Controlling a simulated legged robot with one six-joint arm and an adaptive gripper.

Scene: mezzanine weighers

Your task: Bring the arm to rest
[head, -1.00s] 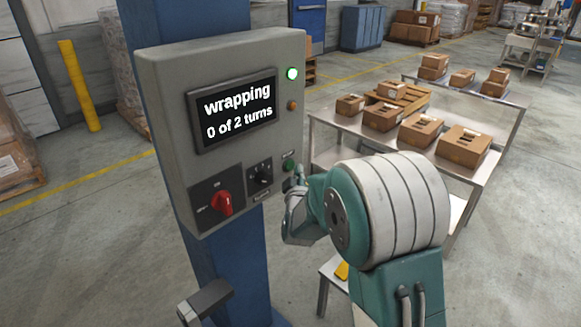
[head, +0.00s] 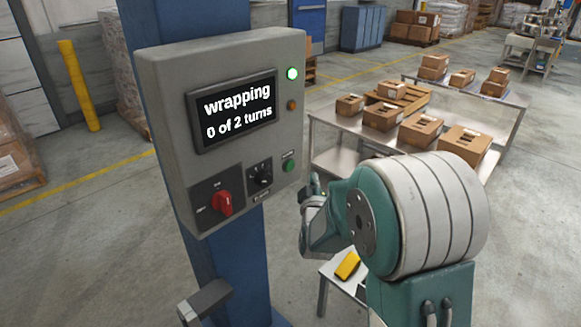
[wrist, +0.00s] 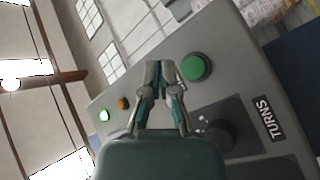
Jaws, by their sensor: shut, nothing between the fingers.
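My gripper (head: 316,186) is shut and empty, to the right of the grey control panel (head: 160,120) and apart from it. In the wrist view my gripper (wrist: 160,68) points toward the panel, with its fingertips beside the green button (wrist: 196,67). The green button (head: 288,166) shows clear on the panel's right side in the head view. The screen (head: 236,108) reads "wrapping 0 of 2 turns". The green lamp (head: 292,73) is lit. A red rotary switch (head: 222,203) and a black knob (head: 261,177) sit low on the panel.
A blue column (head: 228,260) carries the panel. A metal table (head: 335,122) with several cardboard boxes stands behind my arm. A yellow item (head: 347,265) lies on a low stand below my arm. A yellow post (head: 79,85) stands at left. Open floor lies between.

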